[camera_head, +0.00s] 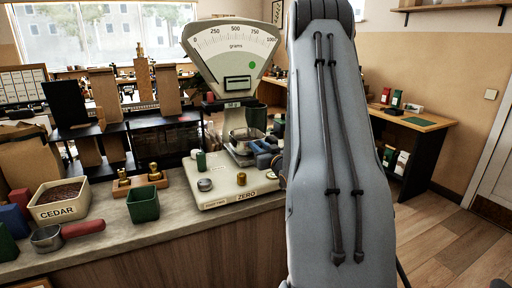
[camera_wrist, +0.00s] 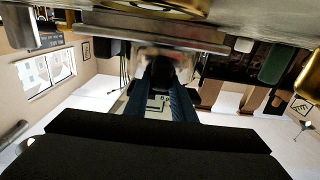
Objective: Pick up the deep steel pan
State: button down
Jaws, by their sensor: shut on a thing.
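The deep steel pan (camera_head: 239,135) is on the pan support of the weighing scale (camera_head: 235,65), below its dial. It looks upright. My gripper (camera_head: 260,151) is at the right side of the pan, shut on its near right edge; my forearm hides part of this area. In the wrist view the picture is tilted over, and a dark bar, probably part of my gripper, fills the bottom. I cannot tell the pan for sure there.
The cream scale base (camera_head: 232,190) holds a small steel dish (camera_head: 205,185). On the counter are a green cup (camera_head: 143,204), a brass weight stand (camera_head: 140,181), a cedar bin (camera_head: 59,203) and a red-handled scoop (camera_head: 66,233). Open floor lies at the right.

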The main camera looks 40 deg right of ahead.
jog(key=shift+r, duration=0.5)
notch_tip(320, 180, up, 2)
jog(key=shift+r+b, duration=0.25)
jog(key=shift+b, duration=0.55)
jog(key=b+v, duration=0.3)
jog(key=v, duration=1.5)
jog(key=shift+d+f, duration=0.1)
jog(key=shift+f, duration=0.05)
